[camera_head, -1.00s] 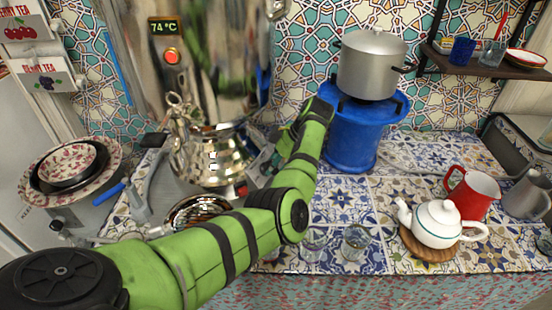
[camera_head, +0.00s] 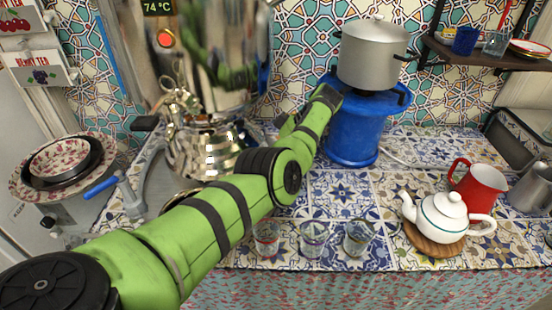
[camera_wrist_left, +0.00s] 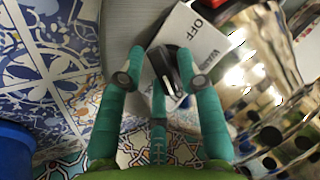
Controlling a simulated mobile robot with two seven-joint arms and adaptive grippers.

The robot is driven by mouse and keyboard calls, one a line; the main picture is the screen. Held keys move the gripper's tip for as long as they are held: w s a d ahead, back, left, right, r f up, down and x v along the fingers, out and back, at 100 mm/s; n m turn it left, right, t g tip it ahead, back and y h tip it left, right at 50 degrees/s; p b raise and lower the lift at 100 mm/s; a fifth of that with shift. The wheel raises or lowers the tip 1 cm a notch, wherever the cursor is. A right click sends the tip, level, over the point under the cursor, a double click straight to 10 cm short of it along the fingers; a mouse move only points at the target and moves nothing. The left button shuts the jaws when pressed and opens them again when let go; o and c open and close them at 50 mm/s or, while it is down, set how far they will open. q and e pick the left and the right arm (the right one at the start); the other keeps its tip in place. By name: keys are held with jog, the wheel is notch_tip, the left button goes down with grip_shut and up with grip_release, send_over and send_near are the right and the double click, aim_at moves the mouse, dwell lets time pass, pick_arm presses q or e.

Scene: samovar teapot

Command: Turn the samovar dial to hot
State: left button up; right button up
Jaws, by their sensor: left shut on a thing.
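The samovar (camera_head: 215,65) is a tall shiny metal body at the back left. A small display (camera_head: 157,8) on it reads 74 °C above a red light (camera_head: 165,38). The dial (camera_wrist_left: 165,67) is a black knob beside a white label plate (camera_wrist_left: 190,45) with "OFF" and a second, blurred word. In the left wrist view my left gripper (camera_wrist_left: 161,79) has its green fingers closed around the dial. In the head view my left arm reaches past the samovar's right side, and the dial and fingertips are hidden. My right gripper is not in view.
A blue gas cylinder (camera_head: 352,135) with a grey pot (camera_head: 375,55) stands close behind my left wrist. Several glasses (camera_head: 313,238) stand in front of my arm. A white teapot (camera_head: 440,218) and a red mug (camera_head: 480,185) are at the right. Bowls (camera_head: 60,160) sit far left.

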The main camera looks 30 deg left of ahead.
pick_arm(q)
jog(key=shift+s+d+f, duration=0.15)
jog(key=shift+d+f, duration=0.05)
jog(key=shift+f, duration=0.05)
jog(key=o, duration=0.9)
notch_tip(320, 180, up, 10)
jog(key=shift+r, duration=0.1)
